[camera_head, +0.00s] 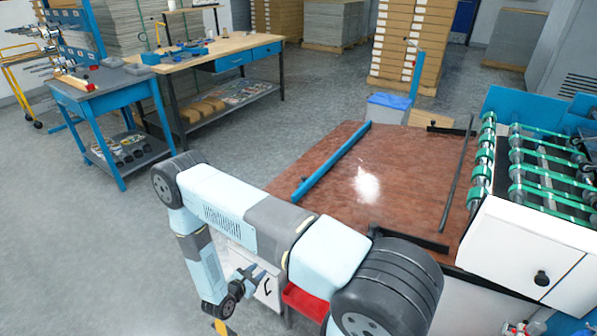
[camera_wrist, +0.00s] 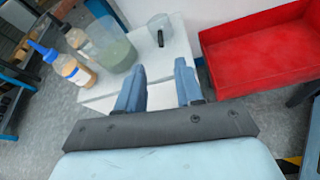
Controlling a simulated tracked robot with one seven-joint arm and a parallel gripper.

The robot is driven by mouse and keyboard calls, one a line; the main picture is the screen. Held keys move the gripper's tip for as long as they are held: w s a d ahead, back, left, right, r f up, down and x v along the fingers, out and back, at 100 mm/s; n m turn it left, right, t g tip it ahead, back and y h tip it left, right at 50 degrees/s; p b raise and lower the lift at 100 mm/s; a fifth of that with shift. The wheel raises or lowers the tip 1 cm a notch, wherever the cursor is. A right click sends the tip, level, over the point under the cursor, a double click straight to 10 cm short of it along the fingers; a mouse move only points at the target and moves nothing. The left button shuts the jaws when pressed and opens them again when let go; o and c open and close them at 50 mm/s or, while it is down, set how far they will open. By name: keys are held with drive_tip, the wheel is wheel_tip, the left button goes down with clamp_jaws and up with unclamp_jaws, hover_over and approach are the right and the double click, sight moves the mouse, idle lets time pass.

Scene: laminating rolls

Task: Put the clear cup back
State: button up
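A clear cup (camera_wrist: 160,22) stands near the far right edge of a white cabinet top (camera_wrist: 150,62) in the wrist view. A small dark part shows on its near side; I cannot tell what it is. My gripper (camera_wrist: 159,67) is open and empty, with two blue fingers apart, nearer the camera than the cup. The cup lies beyond the gap between the fingertips, apart from them. In the head view my gripper (camera_head: 250,273) is low beside the white cabinet, and I cannot make out the cup there.
Left of the cup stand a larger container (camera_wrist: 117,55) with greenish contents and two bottles (camera_wrist: 72,70) (camera_wrist: 77,40). A red bin (camera_wrist: 262,52) is on the right. A brown table (camera_head: 410,170) stands right of my arm. Grey floor is open at left.

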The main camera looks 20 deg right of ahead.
drive_tip(key=w+d+r+m+g, duration=0.1)
drive_tip(key=d+r+m+g, duration=0.25)
drive_tip(key=r, duration=1.05)
drive_tip(key=w+d+r+m+g, duration=0.25)
drive_tip(key=r+m, duration=0.25)
drive_tip(key=r, duration=0.8)
drive_tip(key=d+r+m+g, duration=0.2)
drive_tip(key=d+r+m, duration=0.15)
drive_tip(key=r, duration=1.05)
drive_tip(key=s+d+r+m+y, duration=0.25)
drive_tip(key=s+r, duration=0.35)
drive_tip(key=r, duration=0.3)
drive_tip(key=s+d+r+m+y, duration=0.1)
drive_tip(key=s+r+m+y, duration=0.3)
drive_tip(key=r, duration=0.5)
drive_tip(key=s+r+m+t+y, duration=0.2)
drive_tip(key=s+r, duration=0.3)
drive_tip(key=s, duration=0.3)
drive_tip(key=s+r+m+t+y, duration=0.2)
drive_tip(key=s+r, duration=0.3)
drive_tip(key=s, duration=0.3)
drive_tip(key=shift+s+a+r+t, duration=0.2)
drive_tip(key=shift+s+a+t, duration=0.15)
drive_tip(key=shift+t, duration=0.25)
drive_tip(key=shift+m, duration=0.25)
